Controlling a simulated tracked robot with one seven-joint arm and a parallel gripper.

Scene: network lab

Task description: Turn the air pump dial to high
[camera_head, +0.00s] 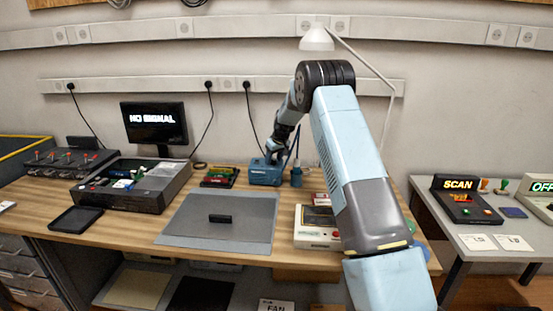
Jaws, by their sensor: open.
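A small blue box (262,174), which looks like the air pump, stands at the back of the wooden bench, behind the grey mat. Its dial is too small and too covered to make out, so I cannot tell its setting. My gripper (273,156) is open at the box's upper right, pointing down. I cannot tell whether the fingers touch the box or are around the dial. My arm reaches in from the lower right and hides part of the bench.
An open black case (150,195) and a monitor (154,123) are left. A blue stand (296,177) is close right of the box.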

